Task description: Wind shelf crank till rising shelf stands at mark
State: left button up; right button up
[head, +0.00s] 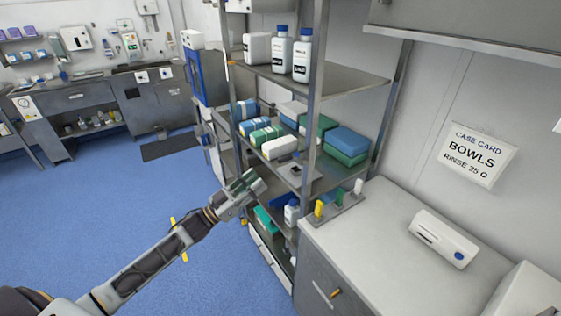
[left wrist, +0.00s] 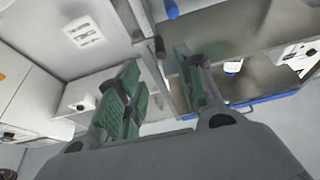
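The steel shelf rack (head: 318,97) stands right of centre in the head view. Its middle shelf (head: 300,178) carries folded packs; I cannot tell for sure which shelf is the rising one. My left gripper (head: 254,184) is at the rack's front left, before the lower shelves. In the left wrist view the green-padded fingers (left wrist: 156,58) are apart with nothing held. A short dark cylinder (left wrist: 160,47), perhaps the crank's knob, shows beyond and between the fingertips. The crank is not clearly visible in the head view, and I cannot make out the mark. My right gripper is out of view.
White bottles (head: 302,58) stand on the upper shelf. A counter (head: 365,235) with a small holder of coloured pieces (head: 340,208) and a white device (head: 442,238) adjoins the rack's right side. The blue floor (head: 90,205) at left is open.

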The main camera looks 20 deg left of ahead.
aim_at(280, 161)
pick_arm(q)
jog(key=shift+p+x, duration=1.05)
jog(key=shift+x, duration=4.4)
grip_shut()
